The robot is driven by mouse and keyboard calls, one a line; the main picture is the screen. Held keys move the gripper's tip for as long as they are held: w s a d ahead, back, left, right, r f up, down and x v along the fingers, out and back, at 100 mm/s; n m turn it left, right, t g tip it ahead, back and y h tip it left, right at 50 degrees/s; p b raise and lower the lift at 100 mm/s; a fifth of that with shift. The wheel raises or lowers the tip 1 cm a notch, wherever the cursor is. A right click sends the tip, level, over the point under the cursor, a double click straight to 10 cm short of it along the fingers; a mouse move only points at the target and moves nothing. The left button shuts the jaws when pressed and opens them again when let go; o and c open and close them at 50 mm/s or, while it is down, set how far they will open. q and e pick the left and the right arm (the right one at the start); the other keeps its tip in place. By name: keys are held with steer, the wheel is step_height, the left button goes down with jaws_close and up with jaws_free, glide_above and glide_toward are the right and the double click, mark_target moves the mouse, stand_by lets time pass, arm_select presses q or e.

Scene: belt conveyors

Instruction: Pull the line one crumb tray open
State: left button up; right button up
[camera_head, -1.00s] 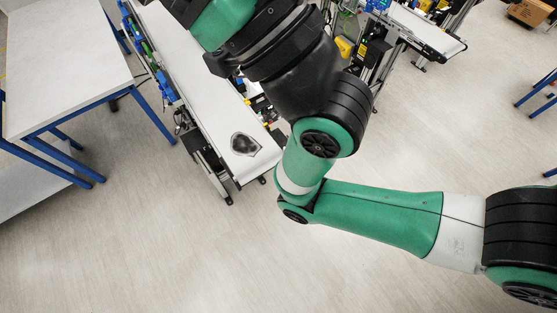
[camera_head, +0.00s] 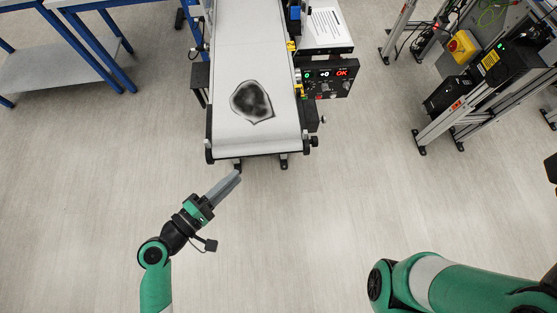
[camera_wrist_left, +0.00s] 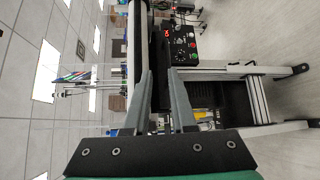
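The line conveyor (camera_head: 255,60) runs from the top centre in the head view, with a dark patch (camera_head: 252,102) on its white belt. My left gripper (camera_head: 238,174) is just in front of the conveyor's near end, pointing up and right at it. In the left wrist view my left gripper (camera_wrist_left: 160,76) shows two grey fingers with a narrow gap and nothing seen between them. The conveyor end lies sideways beyond the fingers. A dark recess (camera_wrist_left: 207,95) shows beside them; I cannot tell whether it is the crumb tray. My right gripper is out of view.
A control box (camera_head: 328,80) with a lit display sits on the conveyor's right side; it also shows in the left wrist view (camera_wrist_left: 182,46). A blue-legged table (camera_head: 60,60) stands at upper left. A machine frame (camera_head: 470,90) stands at upper right. The floor in front is clear.

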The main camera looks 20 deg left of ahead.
arm_select(q)
steer(key=x, duration=0.3)
steer(key=f+x, duration=0.1)
steer(key=x, duration=0.3)
steer(key=b+x, duration=0.1)
steer(key=x, duration=0.3)
steer(key=shift+w+a+f, duration=0.2)
steer(key=shift+a+f, duration=0.1)
steer(key=shift+c, duration=0.3)
jaws_close()
stand_by(0.8)
